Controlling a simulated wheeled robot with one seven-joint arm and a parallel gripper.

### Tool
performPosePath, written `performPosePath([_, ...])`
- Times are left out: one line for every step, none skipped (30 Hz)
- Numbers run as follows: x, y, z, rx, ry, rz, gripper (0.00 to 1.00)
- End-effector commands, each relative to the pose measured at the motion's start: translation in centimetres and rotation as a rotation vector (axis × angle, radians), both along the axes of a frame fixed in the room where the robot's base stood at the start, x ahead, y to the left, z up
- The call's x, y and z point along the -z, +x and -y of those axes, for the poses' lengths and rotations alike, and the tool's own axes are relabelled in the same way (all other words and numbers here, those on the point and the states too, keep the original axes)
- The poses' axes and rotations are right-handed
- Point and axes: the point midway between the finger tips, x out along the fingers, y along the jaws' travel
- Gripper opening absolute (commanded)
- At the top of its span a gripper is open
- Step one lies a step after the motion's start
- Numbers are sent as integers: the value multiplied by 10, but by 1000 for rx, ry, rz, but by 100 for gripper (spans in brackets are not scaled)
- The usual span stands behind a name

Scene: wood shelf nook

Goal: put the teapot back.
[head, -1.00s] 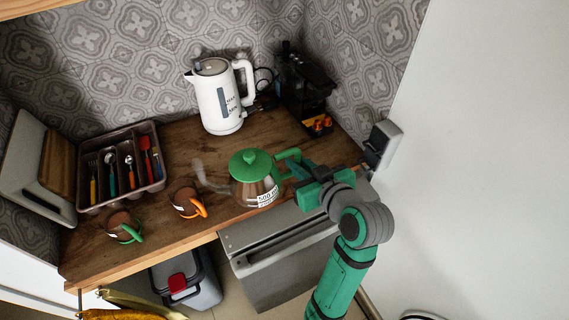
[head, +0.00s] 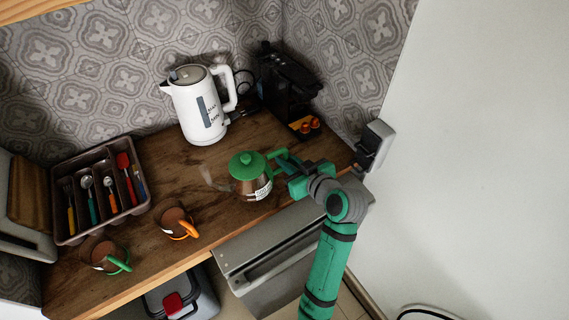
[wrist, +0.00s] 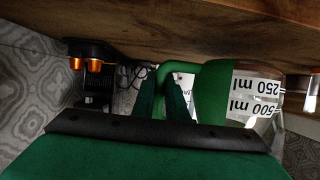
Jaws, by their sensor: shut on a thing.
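The teapot (head: 252,187) has a clear body with a white volume label, a green lid, a green handle and a spout pointing left. In the head view it is upright over the front right part of the wooden counter. I cannot tell whether its base touches the wood. My gripper (head: 289,171) is shut on the teapot's handle from the right. In the wrist view, which is upside down, the green handle (wrist: 183,67) runs between my fingers (wrist: 164,100), with the labelled body to the right.
A white kettle (head: 201,108) stands behind the teapot, and a black coffee machine (head: 290,88) at the back right. A mug with an orange handle (head: 172,217), a mug with a green handle (head: 103,252) and a cutlery tray (head: 62,180) are left. Bare wood lies between teapot and kettle.

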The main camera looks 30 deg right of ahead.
Motion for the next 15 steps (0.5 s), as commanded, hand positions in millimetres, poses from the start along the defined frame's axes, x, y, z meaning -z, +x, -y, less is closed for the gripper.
performPosePath([10, -2, 1, 3, 4, -3, 0])
performPosePath([14, -2, 1, 3, 5, -4, 0])
performPosePath([18, -2, 2, 4, 4, -2, 0])
performPosePath([21, -2, 2, 4, 2, -1, 0])
performPosePath([23, -2, 2, 4, 2, 0, 0])
performPosePath([24, -2, 2, 4, 2, 0, 0])
performPosePath([25, -1, 2, 4, 2, 0, 0])
performPosePath([25, -1, 2, 4, 1, 0, 0])
performPosePath([24, -1, 2, 4, 1, 1, 0])
performPosePath([24, -1, 2, 4, 0, 1, 0])
performPosePath([24, -2, 2, 4, 0, 1, 0])
performPosePath([24, -2, 3, 6, 1, 1, 0])
performPosePath([24, -2, 3, 6, 1, 1, 0])
performPosePath([25, -2, 3, 6, 1, 0, 0])
performPosePath([26, -2, 3, 7, 1, 0, 0])
